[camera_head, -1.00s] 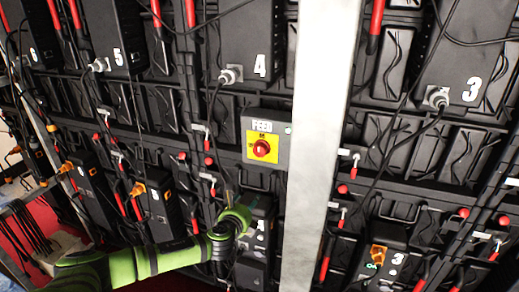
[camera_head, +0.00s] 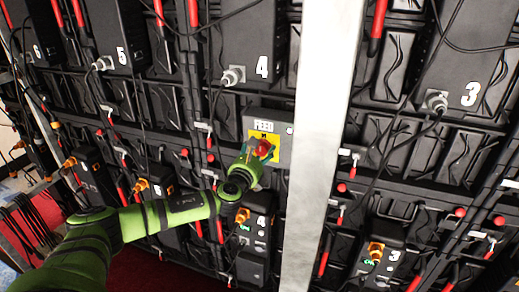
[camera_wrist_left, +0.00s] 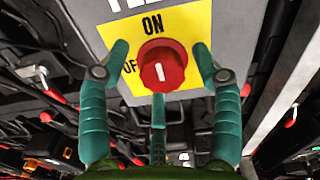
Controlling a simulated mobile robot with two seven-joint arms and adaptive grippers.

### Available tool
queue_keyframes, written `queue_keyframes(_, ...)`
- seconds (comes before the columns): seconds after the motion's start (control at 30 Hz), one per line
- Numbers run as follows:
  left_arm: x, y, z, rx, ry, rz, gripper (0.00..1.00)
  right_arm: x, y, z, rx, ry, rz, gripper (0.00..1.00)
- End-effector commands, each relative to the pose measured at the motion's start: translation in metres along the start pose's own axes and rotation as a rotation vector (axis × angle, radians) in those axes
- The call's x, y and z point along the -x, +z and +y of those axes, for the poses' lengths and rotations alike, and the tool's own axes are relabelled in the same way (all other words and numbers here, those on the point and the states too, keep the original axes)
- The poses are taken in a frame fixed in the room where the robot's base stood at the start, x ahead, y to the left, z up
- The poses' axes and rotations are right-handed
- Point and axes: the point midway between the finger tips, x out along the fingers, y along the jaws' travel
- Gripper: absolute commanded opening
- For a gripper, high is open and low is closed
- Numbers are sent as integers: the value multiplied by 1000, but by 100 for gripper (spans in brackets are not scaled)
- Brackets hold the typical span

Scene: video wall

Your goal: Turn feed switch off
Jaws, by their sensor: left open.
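The feed switch is a red rotary knob (camera_wrist_left: 162,66) on a yellow plate (camera_wrist_left: 190,24) fixed to a grey box. In the left wrist view the knob's white mark is upright, below the word ON; the OFF label to its left is partly covered. My left gripper (camera_wrist_left: 158,62) is open, with green fingers on both sides of the knob and a third finger below. I cannot tell whether the fingers touch it. In the head view the left gripper (camera_head: 259,160) covers part of the yellow plate and knob (camera_head: 264,147). My right gripper is not in view.
A pale metal post (camera_head: 312,160) stands just right of the switch box (camera_head: 283,158). Black numbered units, such as 4 (camera_head: 248,45) and 3 (camera_head: 470,60), with hanging cables surround it. A lower unit 4 (camera_head: 256,240) sits beneath my left gripper.

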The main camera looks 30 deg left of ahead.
Motion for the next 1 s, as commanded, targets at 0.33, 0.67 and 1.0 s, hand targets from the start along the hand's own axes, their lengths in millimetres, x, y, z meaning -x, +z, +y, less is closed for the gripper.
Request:
queue_keyframes(0.33,-2,-1,0,0,-1,1,48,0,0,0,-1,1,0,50)
queue_keyframes(0.67,-2,1,0,1,1,-3,8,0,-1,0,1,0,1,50)
queue_keyframes(1.0,-3,2,2,86,3,-7,8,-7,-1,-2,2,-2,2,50)
